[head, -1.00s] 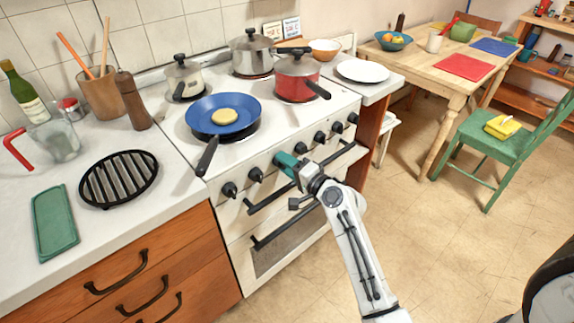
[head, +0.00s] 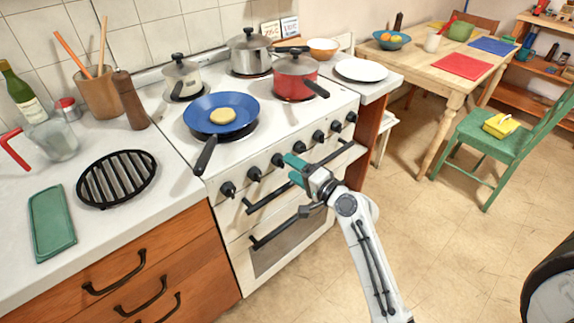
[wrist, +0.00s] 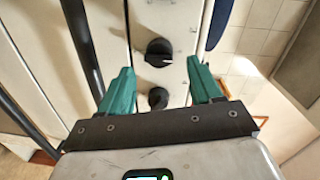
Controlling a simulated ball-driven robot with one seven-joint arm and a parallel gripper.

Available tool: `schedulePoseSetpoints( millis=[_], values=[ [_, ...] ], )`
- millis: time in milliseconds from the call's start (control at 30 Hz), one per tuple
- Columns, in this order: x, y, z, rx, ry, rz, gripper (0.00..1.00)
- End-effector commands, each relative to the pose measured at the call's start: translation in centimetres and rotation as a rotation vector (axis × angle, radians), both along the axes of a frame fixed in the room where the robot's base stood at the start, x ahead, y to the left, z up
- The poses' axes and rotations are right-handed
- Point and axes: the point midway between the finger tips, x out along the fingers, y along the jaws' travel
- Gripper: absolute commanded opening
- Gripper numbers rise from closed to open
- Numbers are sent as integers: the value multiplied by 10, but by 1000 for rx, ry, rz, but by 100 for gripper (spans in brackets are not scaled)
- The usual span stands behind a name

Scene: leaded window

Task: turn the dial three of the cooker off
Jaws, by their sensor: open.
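The white cooker (head: 232,215) has a row of black dials along its sloping front panel. The third dial from the left (head: 277,160) shows just left of my gripper (head: 292,162). My gripper has green fingers, is open and empty, and points at the panel, apart from that dial. In the wrist view a dial with a pale mark (wrist: 158,52) lies beyond the fingertips. Another dial (wrist: 158,97) appears between the open fingers (wrist: 160,85), partly hidden by the gripper body. I cannot make out any dial numbers or which way the third dial points.
Black oven handles (head: 268,203) stick out below the dials, close to my gripper. The blue pan (head: 222,105) has its handle (head: 206,155) over the cooker's front edge. A red pot (head: 295,80) stands at the right. The floor (head: 440,230) to the right is clear.

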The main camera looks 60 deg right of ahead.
Motion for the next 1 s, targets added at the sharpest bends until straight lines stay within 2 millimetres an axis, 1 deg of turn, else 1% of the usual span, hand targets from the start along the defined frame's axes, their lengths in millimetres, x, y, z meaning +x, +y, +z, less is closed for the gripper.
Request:
schedulePoseSetpoints(
  millis=[33,200,300,400,567,1000],
  values=[
    [-12,3,-2,0,2,-1,64],
    [-42,10,1,-1,2,-1,64],
    [-55,13,2,0,1,-1,64],
    [-64,15,4,-1,0,-2,64],
    [-69,17,5,0,0,-1,64],
    [-69,17,5,0,-1,0,64]
  ],
)
